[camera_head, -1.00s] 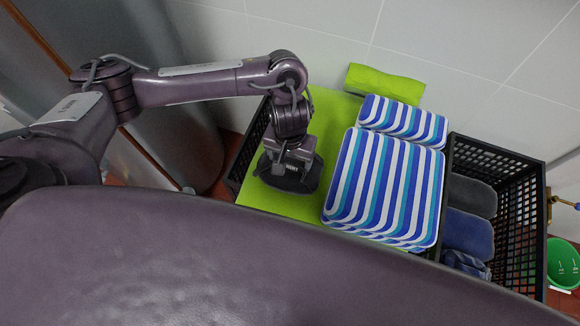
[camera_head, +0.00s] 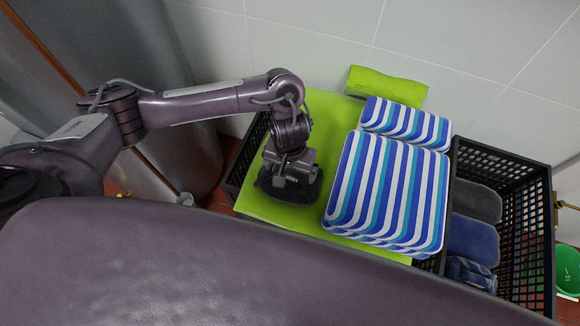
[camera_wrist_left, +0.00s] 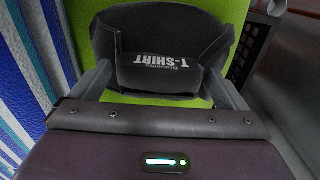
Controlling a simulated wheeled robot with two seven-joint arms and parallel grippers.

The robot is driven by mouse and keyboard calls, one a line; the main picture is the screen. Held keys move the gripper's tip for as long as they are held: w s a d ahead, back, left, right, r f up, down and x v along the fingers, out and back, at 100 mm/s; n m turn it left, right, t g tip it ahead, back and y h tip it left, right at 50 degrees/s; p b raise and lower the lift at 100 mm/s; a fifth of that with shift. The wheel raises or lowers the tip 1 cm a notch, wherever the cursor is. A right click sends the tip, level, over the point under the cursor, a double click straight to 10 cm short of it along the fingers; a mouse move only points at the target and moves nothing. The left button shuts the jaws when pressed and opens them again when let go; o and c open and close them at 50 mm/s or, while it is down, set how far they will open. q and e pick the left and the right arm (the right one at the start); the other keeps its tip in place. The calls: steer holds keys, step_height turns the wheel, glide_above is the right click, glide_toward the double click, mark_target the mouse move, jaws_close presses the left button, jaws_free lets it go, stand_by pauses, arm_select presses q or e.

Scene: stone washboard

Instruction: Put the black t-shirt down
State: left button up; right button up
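The black t-shirt (camera_wrist_left: 160,72) is folded and carries white "T-SHIRT" lettering. It lies on the flat lime-green surface, and its dark edge also shows in the head view (camera_head: 263,187) under my left gripper (camera_head: 287,182). In the left wrist view, my left gripper's fingers (camera_wrist_left: 160,62) stand wide apart, one at each side of the lettered part. The shirt's sides curve up near the fingers. I cannot tell whether the fingers touch it. My right gripper is not in view.
A stack of blue-and-white striped cloths (camera_head: 392,190) lies right beside the shirt, with a smaller striped stack (camera_head: 405,123) behind. A green roll (camera_head: 386,86) lies against the wall. A black crate (camera_head: 530,215) at right holds dark folded clothes (camera_head: 472,236).

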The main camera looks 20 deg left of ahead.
arm_select(q)
steer(key=shift+r, duration=0.15)
step_height(320, 180, up, 12)
steer(key=p, duration=0.6)
stand_by(0.3)
